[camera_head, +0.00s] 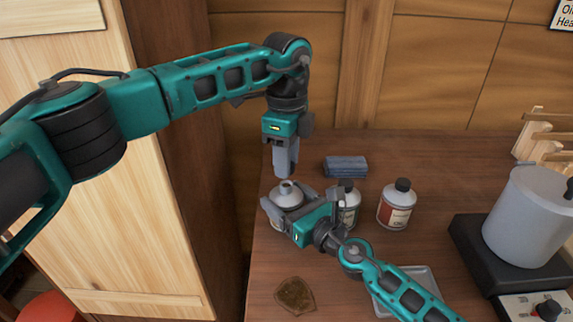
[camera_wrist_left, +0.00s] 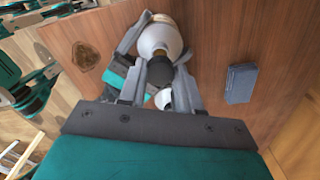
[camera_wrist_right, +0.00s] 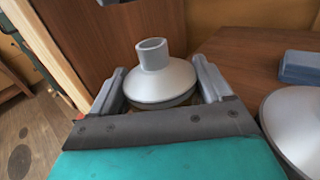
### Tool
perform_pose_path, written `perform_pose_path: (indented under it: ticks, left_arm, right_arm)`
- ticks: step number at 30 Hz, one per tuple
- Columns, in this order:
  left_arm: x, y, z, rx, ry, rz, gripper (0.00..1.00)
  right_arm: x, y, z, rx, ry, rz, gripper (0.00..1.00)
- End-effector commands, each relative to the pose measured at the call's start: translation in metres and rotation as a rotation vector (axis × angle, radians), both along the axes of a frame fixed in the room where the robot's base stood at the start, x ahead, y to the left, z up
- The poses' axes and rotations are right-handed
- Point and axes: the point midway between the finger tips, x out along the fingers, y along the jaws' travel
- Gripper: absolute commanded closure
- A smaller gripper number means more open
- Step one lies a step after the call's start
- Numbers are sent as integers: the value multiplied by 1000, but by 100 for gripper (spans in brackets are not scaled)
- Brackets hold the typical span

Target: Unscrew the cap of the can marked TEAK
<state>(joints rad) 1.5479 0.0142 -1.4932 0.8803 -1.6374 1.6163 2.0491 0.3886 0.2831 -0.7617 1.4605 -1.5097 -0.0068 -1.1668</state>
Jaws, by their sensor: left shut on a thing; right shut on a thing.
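A silvery can (camera_head: 287,196) with a bare, capless neck stands upright at the left end of the table; its label is hidden, so I cannot read TEAK. My right gripper (camera_head: 290,203) is shut around its upper body. The right wrist view shows the can's open neck and shoulder (camera_wrist_right: 161,83) between the fingers. My left gripper (camera_head: 285,168) is directly above the neck, pointing down and apart from it. It is shut on a black cap (camera_wrist_left: 160,71), seen in the left wrist view; the fingers hide the cap in the head view.
A second can (camera_head: 349,212), partly behind my right gripper, and a red-labelled can (camera_head: 397,208) stand to the right, both black-capped. A folded blue cloth (camera_head: 346,166) lies behind. A tray (camera_head: 425,275), a brown patch (camera_head: 296,295) and a pot on a hotplate (camera_head: 525,220) are around.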

Motion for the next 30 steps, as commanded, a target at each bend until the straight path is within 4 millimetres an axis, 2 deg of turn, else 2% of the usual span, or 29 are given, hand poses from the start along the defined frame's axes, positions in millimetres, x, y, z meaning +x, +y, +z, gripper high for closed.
perform_pose_path:
  ticks: [4, 11, 12, 18, 26, 30]
  left_arm:
    - [0, 0, 19, -1, -2, 0, 100]
    - [0, 0, 21, -1, 0, 0, 100]
    - [0, 0, 21, -1, 0, 0, 100]
    - [0, 0, 21, 0, 0, 0, 100]
    - [0, 0, 21, 0, 0, 0, 100]
    - [0, 0, 23, 0, 0, 0, 100]
  right_arm:
    - [0, 0, 0, 1, -1, 0, 100]
    - [0, 0, 0, 1, -1, 0, 100]
    - [0, 0, 0, 1, -1, 0, 19]
    - [0, 0, 0, 1, -1, 0, 0]
    - [-1, -1, 0, 0, 0, -1, 0]
    - [-9, -8, -1, -1, 2, -1, 0]
